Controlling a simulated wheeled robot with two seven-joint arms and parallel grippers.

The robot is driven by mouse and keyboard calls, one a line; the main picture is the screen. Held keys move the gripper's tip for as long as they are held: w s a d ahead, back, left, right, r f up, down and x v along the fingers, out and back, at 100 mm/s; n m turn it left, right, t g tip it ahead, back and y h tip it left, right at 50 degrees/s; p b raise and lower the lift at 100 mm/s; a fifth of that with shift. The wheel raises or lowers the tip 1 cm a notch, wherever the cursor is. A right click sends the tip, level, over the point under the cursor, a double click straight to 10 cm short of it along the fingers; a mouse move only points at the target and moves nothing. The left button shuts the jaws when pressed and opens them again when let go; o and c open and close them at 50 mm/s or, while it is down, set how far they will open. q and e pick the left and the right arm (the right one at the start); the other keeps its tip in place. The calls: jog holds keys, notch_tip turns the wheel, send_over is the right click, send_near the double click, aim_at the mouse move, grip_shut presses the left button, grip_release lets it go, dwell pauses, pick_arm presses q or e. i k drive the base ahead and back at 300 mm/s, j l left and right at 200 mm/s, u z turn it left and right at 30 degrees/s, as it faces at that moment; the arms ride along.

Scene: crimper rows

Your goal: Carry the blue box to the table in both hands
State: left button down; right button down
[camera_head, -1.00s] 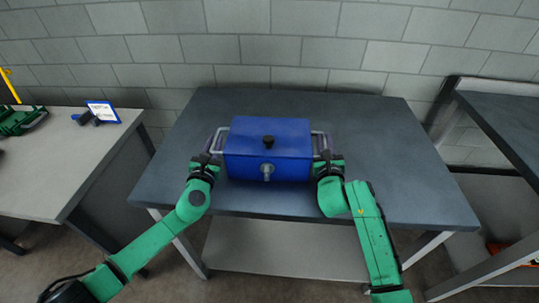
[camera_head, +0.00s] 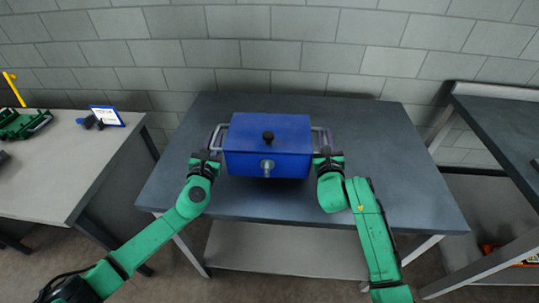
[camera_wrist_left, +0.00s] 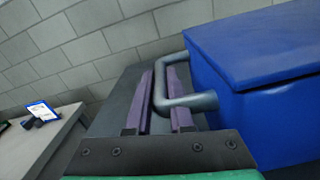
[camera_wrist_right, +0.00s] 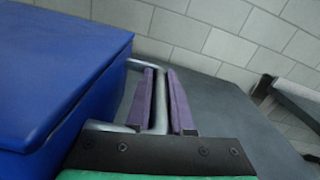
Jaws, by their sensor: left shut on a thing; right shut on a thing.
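The blue box (camera_head: 268,147) is in the middle of the head view, over the dark grey table (camera_head: 400,180). It looks level, with a black knob on its lid and a grey knob on its front. My left gripper (camera_head: 213,140) is shut on the box's left grey handle (camera_wrist_left: 188,103). My right gripper (camera_head: 325,140) is shut on the right handle (camera_wrist_right: 160,115). The purple fingers sit on both sides of each handle bar. The box's underside is hidden, so I cannot tell exactly how far it is above the tabletop.
A light-topped table (camera_head: 60,170) at the left holds a green object (camera_head: 22,123) and a small blue-white sign (camera_head: 107,116). Another dark table (camera_head: 505,125) stands at the right. A block wall is behind. The tabletop around the box is clear.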

aim_at(48, 172)
jog(key=i+j, duration=0.1)
jog(key=j, duration=2.2)
jog(key=i+j, duration=0.1)
jog(key=j, duration=2.25)
jog(key=z, duration=0.05)
